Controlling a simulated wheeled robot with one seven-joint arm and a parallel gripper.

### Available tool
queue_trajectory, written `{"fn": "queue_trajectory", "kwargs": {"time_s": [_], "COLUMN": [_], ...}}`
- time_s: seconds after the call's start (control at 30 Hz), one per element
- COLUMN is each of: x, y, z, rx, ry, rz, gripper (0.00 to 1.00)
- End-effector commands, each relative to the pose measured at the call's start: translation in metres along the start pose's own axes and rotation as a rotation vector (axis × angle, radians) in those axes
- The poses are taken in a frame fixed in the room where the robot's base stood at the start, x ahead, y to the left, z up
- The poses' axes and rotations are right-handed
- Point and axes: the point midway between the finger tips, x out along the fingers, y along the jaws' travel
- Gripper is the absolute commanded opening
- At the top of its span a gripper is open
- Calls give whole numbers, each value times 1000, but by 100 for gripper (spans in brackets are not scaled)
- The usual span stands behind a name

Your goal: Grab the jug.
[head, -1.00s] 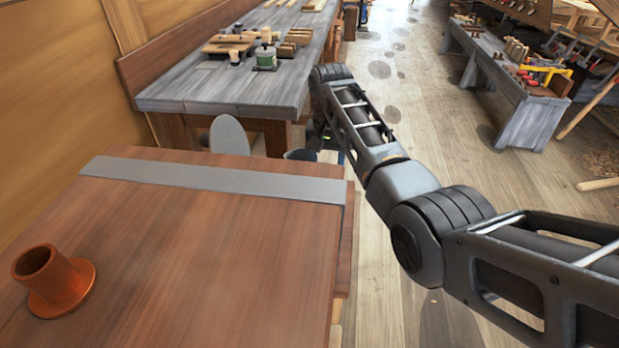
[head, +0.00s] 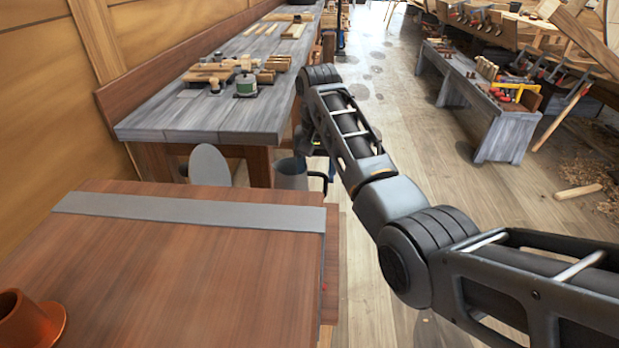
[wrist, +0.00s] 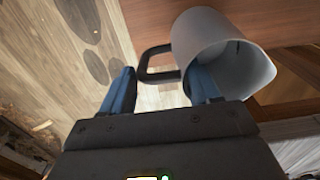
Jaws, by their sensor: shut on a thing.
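The jug is a grey, open-topped vessel with a black handle. In the head view the jug (head: 291,175) shows just beyond the far right corner of the brown table, its lower part hidden by the tabletop. In the wrist view the jug (wrist: 215,48) is tilted in the picture, its handle (wrist: 146,66) reaching toward my fingers. My gripper (wrist: 162,74) has blue fingers, one on each side of the handle, and is shut on it. The contact itself is partly hidden. In the head view my arm covers most of the gripper.
The brown table (head: 180,270) with a grey strip and an orange flanged pot (head: 28,322) fills the near left. A rounded grey panel (head: 209,165) stands beyond it. A grey workbench (head: 190,117) with tools lies behind. Wooden floor (head: 420,140) is open to the right.

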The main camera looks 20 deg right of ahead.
Motion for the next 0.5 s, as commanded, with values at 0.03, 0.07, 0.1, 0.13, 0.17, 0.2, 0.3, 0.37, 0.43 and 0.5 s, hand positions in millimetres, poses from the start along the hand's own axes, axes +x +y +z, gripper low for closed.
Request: {"fn": "queue_trajectory", "kwargs": {"time_s": [0.03,0.07,0.1,0.13,0.17,0.2,0.3,0.37,0.43,0.5], "x": [-5,-7,-10,-12,-14,-16,-25,-30,-34,-38], "y": [5,8,12,16,19,24,34,41,48,55], "z": [0,0,0,0,0,1,2,2,2,3], "rx": [0,0,0,0,1,1,0,1,1,0], "ry": [4,4,5,4,4,5,3,3,4,2], "rz": [-2,-2,-3,-2,-2,-2,-2,-2,-2,-1], "gripper": [0,0,0,0,0,0,0,0,0,0]}}
